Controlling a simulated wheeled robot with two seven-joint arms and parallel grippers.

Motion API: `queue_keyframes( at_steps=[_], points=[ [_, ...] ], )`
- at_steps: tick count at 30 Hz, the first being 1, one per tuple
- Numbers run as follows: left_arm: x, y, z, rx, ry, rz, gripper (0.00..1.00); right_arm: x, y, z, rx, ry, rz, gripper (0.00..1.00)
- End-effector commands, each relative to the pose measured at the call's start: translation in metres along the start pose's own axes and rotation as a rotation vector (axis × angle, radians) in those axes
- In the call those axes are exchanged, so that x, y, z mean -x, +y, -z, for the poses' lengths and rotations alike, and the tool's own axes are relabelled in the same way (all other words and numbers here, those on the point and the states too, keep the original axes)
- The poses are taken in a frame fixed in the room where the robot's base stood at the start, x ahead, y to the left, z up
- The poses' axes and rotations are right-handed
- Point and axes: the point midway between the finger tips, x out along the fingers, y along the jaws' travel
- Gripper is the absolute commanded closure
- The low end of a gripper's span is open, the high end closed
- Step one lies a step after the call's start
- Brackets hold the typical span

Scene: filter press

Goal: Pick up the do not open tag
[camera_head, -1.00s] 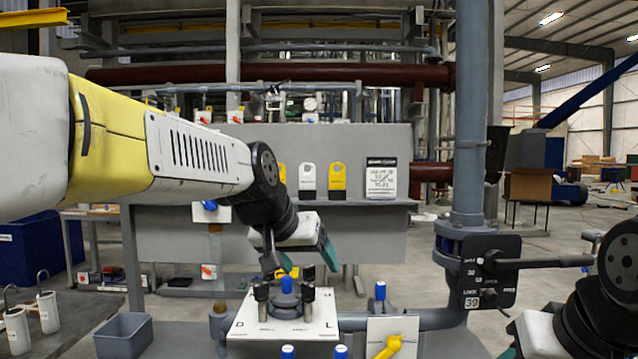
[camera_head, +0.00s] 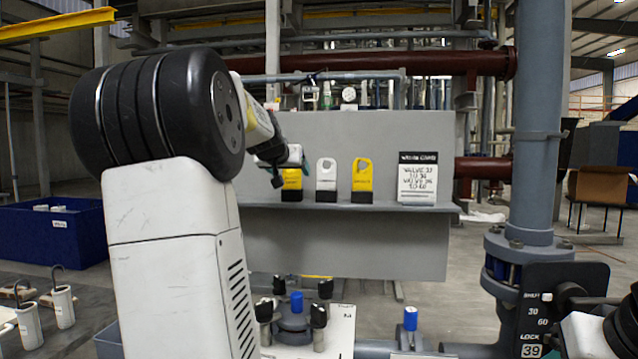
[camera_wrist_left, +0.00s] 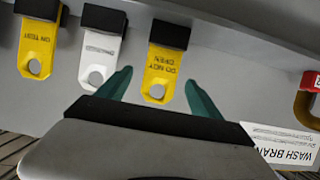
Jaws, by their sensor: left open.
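The do not open tag is a yellow tag with a hole and a black clip. In the left wrist view the tag (camera_wrist_left: 165,66) shows its lettering upside down. In the head view the tag (camera_head: 291,180) is the leftmost of three on the grey ledge, partly covered by my gripper. My left gripper (camera_head: 298,163) is at the tag. In the left wrist view my left gripper's (camera_wrist_left: 158,88) green fingers are open, one on each side of the tag's holed end. I cannot tell whether they touch it. My right gripper's fingers are out of view.
A white tag (camera_head: 326,174) and a yellow on test tag (camera_wrist_left: 36,45) stand close beside it. A written card (camera_head: 417,178) is farther right on the ledge (camera_head: 390,208).

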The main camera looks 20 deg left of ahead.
Motion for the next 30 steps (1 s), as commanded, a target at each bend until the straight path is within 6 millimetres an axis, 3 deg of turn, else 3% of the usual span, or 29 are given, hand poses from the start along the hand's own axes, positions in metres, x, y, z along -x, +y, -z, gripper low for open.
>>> queue_keyframes(
  at_steps=[7, 17, 26, 30],
  points=[
    [-0.036, -0.001, -0.004, 0.000, -0.002, -0.002, 0.25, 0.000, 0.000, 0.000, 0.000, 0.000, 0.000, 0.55],
    [-0.042, -0.001, -0.003, 0.000, 0.000, -0.001, 0.27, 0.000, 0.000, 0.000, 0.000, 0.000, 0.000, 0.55],
    [-0.042, -0.001, -0.004, 0.000, 0.000, -0.001, 0.85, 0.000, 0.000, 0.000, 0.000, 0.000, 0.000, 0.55],
    [-0.042, -0.001, -0.004, 0.000, 0.000, -0.001, 0.89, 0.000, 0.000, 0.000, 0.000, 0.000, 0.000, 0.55]
  ],
)
